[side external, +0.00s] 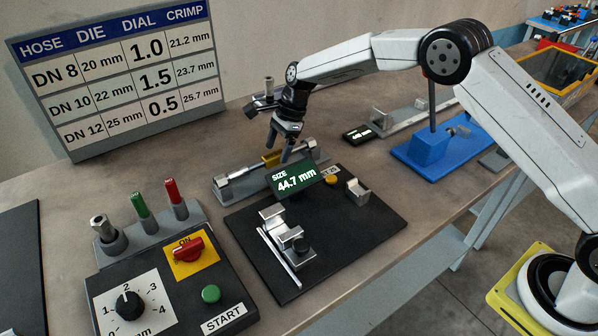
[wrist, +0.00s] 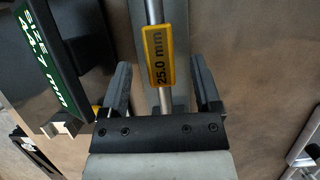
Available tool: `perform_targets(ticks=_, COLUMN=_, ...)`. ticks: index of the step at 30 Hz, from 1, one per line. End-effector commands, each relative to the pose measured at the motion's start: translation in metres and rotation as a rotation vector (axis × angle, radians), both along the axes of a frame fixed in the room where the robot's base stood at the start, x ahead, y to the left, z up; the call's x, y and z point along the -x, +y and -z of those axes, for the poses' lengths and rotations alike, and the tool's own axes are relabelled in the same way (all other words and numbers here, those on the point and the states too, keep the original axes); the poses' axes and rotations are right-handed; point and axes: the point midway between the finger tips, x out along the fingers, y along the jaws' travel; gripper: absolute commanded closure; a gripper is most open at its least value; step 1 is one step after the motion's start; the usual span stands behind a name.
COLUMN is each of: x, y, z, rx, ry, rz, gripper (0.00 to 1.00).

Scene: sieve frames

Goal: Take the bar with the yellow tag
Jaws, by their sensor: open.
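The bar (side external: 240,172) with the yellow tag (side external: 271,157) lies lengthwise in a grey holder with raised ends. In the wrist view the tag (wrist: 160,56) reads 25.0 mm, and the bright bar (wrist: 153,12) runs up the picture. My gripper (side external: 279,146) is above the bar near the tag. In the wrist view its open fingers (wrist: 160,68) stand on either side of the bar, apart from it, with nothing held. My gripper's base hides the lower part of the bar there.
A green display (side external: 295,180) reading 44.7 mm stands by a black plate (side external: 375,222) with metal blocks, close in front of the bar. A control box (side external: 175,285) is at front left. A chart board (side external: 120,80) stands behind. A blue stand (side external: 430,152) is at right.

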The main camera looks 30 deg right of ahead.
Motion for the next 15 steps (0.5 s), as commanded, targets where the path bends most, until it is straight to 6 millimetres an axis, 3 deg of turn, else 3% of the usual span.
perform_targets(ticks=5, x=0.0001, y=0.0051, z=0.0109, rx=0.000, ry=0.000, rz=-0.001, gripper=0.19)
perform_targets(ticks=15, x=0.0001, y=0.0052, z=0.0115, rx=0.000, ry=-0.001, rz=-0.001, gripper=0.19)
